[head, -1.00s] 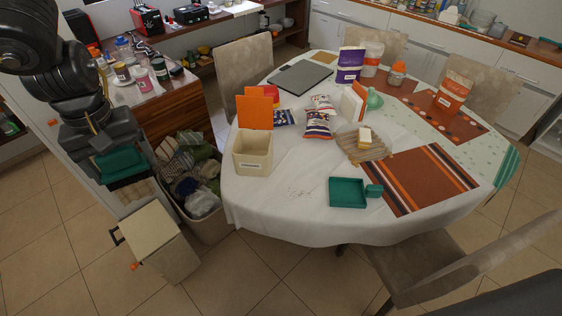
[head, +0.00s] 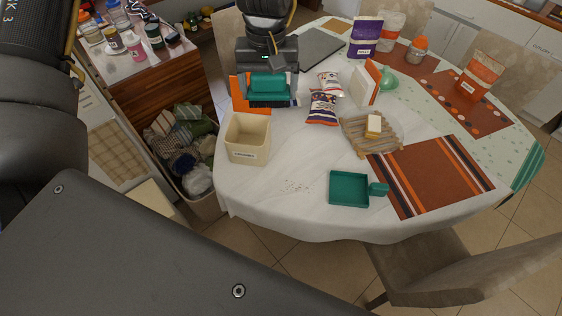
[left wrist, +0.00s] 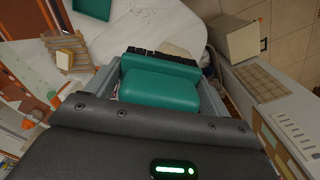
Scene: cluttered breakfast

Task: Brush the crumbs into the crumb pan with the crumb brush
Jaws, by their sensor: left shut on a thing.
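The teal crumb brush (head: 268,85) is held in my left gripper (head: 267,80), bristles down, above the far left part of the table. In the left wrist view the brush (left wrist: 160,88) fills the space between the fingers (left wrist: 158,85), its dark bristles at the far edge. The crumbs (head: 296,186) are a small scatter of dark specks on the white cloth near the front. The teal crumb pan (head: 349,189) lies flat to the right of the crumbs, its handle pointing right. The brush is well behind the crumbs. My right gripper is not in view.
A beige labelled bin (head: 248,139) stands left of the crumbs. Snack bags (head: 322,107) and a wooden rack (head: 371,135) lie behind the pan. A striped placemat (head: 432,176) is at its right. The cloth around the crumbs is clear.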

